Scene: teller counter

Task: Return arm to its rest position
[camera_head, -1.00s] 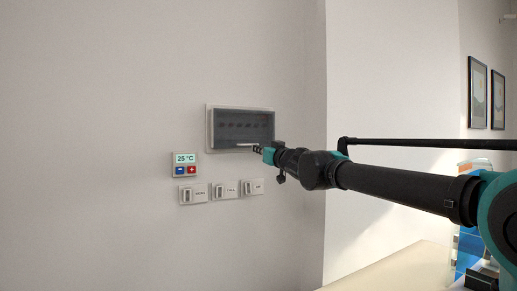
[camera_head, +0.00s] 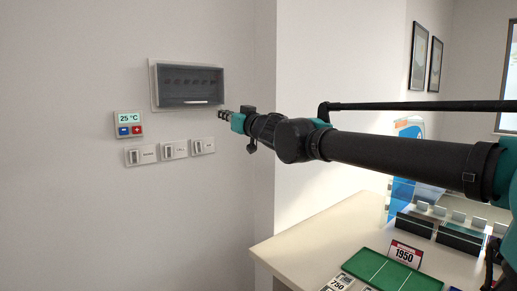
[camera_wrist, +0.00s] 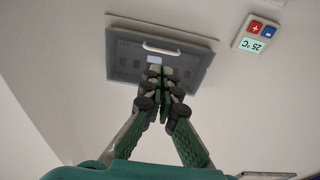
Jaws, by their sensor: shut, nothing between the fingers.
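My gripper (camera_head: 222,115) is at the end of my outstretched arm, in front of the wall and just right of the grey wall panel box (camera_head: 188,84). In the wrist view my gripper (camera_wrist: 160,72) has its fingers together and empty. The panel box (camera_wrist: 125,58) shows upside down behind the fingertips there, with its cover closed and a light handle (camera_wrist: 161,47). The fingers hide part of the cover. I cannot tell the exact gap between fingertips and box, but they hold nothing.
At right, a counter (camera_head: 310,236) holds a green mat (camera_head: 383,278), a 1950 sign (camera_head: 405,254) and dark trays (camera_head: 458,238). Two framed pictures (camera_head: 418,63) hang on the far wall.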

